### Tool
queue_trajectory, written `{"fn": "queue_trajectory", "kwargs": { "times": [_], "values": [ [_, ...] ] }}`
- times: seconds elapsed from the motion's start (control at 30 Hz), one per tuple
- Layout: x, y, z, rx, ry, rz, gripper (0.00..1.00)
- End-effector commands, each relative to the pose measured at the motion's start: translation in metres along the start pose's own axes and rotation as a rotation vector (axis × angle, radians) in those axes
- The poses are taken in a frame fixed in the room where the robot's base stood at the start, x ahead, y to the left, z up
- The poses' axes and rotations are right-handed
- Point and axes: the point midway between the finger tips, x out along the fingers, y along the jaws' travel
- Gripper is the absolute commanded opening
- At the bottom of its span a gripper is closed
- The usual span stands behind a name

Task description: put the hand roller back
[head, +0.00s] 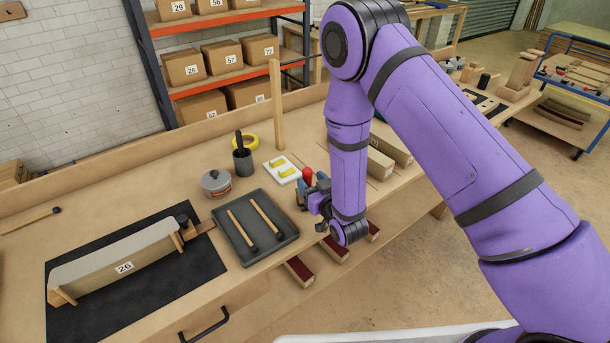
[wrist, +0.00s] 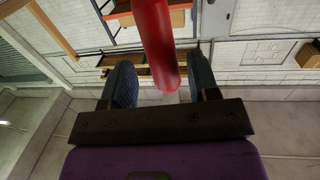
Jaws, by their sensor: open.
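A red rounded handle, which looks like the hand roller's (head: 307,174), stands up at my gripper near the table's front edge. Its lower part is hidden in the head view. In the wrist view the red handle (wrist: 158,38) lies between the two blue finger pads, with visible gaps to both. My gripper (head: 314,190) is open around it, also seen in the wrist view (wrist: 161,72). The roller end is not clearly visible.
A dark tray (head: 286,246) holds two wooden-handled tools. A curved form marked 26 (head: 120,266) lies on a black mat at left. Beside the tray are a lidded pot (head: 216,183), a dark cup (head: 243,161) and a white tray (head: 282,169) with yellow pieces.

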Motion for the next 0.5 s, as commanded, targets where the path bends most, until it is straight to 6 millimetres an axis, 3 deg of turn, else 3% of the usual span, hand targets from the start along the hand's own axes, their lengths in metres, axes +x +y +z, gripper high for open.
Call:
{"fn": "queue_trajectory", "kwargs": {
  "times": [0.2, 0.5],
  "values": [
    [-0.043, 0.0, 0.001, 0.001, -0.002, 0.0, 0.55],
    [-0.069, 0.0, -0.001, 0.001, 0.003, 0.0, 0.55]
  ]
}}
